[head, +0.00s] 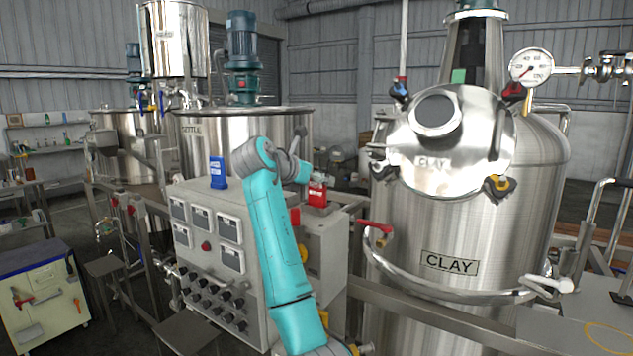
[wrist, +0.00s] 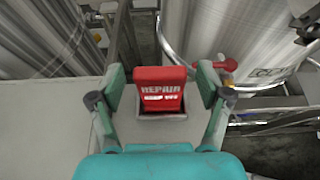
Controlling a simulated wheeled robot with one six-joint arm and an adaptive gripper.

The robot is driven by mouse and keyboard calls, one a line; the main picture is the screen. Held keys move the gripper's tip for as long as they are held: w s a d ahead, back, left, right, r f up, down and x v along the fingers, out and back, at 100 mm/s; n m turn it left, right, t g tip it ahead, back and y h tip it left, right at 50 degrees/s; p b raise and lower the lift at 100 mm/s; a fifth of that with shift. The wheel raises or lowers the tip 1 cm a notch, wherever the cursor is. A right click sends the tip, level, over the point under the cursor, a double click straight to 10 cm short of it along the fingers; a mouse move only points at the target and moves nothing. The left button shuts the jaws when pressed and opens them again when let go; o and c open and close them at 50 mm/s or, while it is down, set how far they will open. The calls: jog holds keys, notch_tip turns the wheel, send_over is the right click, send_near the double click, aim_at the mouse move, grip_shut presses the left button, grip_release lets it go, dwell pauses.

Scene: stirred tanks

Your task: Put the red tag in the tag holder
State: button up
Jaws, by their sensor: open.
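The red tag (wrist: 161,88), lettered "REPAIR", stands upright in a shallow grey holder (wrist: 148,116) in the wrist view. In the head view the red tag (head: 317,194) is on top of the grey cabinet, just beyond my arm's end. My gripper (wrist: 161,78) is open, with one finger on each side of the tag and a gap on both sides. In the head view my gripper (head: 312,178) is partly hidden and small. I cannot tell whether the grey holder is the task's tag holder.
A blue tag (head: 218,172) stands on the control panel (head: 208,215). A steel vessel marked CLAY (head: 450,225) is close on the right, with a red-handled valve (head: 375,227). A small green plate (head: 458,76) is on the vessel top. The SETTLE tank (head: 235,130) stands behind.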

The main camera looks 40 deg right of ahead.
jog(key=v, duration=1.1)
jog(key=shift+s, duration=0.1)
jog(key=shift+a, duration=0.1)
